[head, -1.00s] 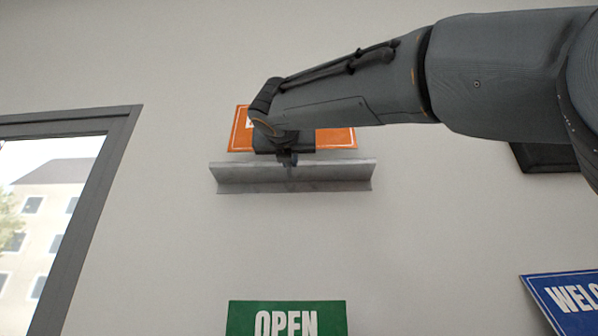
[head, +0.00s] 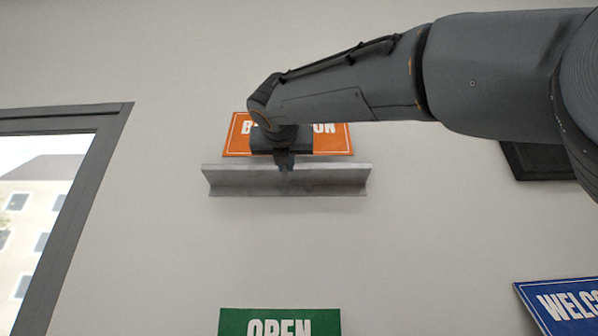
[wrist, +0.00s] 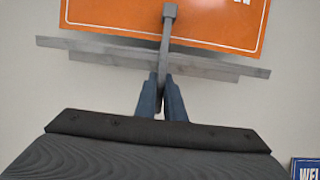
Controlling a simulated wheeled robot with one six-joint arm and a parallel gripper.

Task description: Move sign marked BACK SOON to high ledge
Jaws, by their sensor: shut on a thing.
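The orange BACK SOON sign (head: 335,140) is upright in front of the wall, just above the grey high ledge (head: 225,182) in the head view. Its middle letters are hidden behind my wrist. My gripper (head: 284,163) is at the sign's lower middle. In the wrist view, my gripper (wrist: 161,88) is shut on a thin grey stem that runs up in front of the orange sign (wrist: 220,28). I cannot tell whether the sign touches the ledge.
A green OPEN sign (head: 280,325) is below the ledge. A blue sign starting WELC (head: 565,305) is at lower right. A dark panel (head: 535,163) is on the wall behind my arm. A window (head: 40,200) is at left. The wall around the ledge is clear.

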